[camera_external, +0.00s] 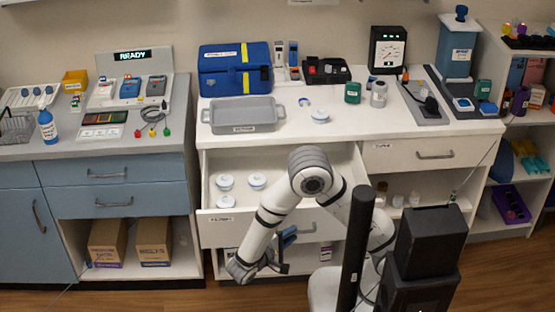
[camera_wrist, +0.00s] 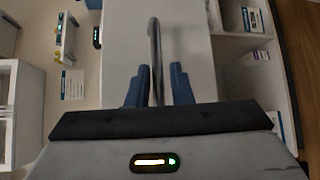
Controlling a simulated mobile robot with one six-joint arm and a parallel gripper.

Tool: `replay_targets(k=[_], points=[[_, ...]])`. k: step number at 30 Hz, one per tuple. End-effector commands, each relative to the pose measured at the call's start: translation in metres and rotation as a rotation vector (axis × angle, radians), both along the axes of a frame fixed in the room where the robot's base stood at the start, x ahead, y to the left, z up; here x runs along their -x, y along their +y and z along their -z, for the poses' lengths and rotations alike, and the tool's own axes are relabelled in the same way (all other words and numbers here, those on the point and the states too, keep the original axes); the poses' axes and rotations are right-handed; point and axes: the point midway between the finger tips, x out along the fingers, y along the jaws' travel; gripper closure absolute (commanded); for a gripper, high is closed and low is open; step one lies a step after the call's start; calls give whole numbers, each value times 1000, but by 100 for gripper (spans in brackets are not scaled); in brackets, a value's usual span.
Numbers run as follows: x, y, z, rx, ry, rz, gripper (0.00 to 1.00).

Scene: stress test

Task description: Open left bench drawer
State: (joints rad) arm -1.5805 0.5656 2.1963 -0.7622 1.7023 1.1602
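The left bench drawer (camera_external: 209,232) is pulled out from the white bench in the external view. Several white round lidded items with blue rims stand inside it. My gripper (camera_external: 288,238) is low in front of the drawer front, close to its handle. In the wrist view the grey bar handle (camera_wrist: 154,45) runs between the two blue fingers of my gripper (camera_wrist: 160,85). The fingers stand apart on either side of the bar, with a narrow gap showing. My arm hides part of the drawer's right side and front in the external view.
The bench top holds a grey tray (camera_external: 243,116), a blue case (camera_external: 235,69) and small containers. The right drawer (camera_external: 422,154) is shut. Open shelves lie below. A blue cabinet (camera_external: 110,185) stands at the left. Bare wooden floor shows in front.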

Motion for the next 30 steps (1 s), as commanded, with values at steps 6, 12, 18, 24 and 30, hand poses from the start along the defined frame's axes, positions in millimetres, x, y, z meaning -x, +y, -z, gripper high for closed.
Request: replay_targets(k=[6, 12, 18, 24, 30], points=[[26, 27, -6, -1, 1, -3, 80], [44, 45, -8, 0, 1, -1, 80], [48, 48, -9, 1, 2, 1, 80], [48, 48, -9, 1, 2, 1, 80], [48, 48, -9, 0, 1, 1, 80]])
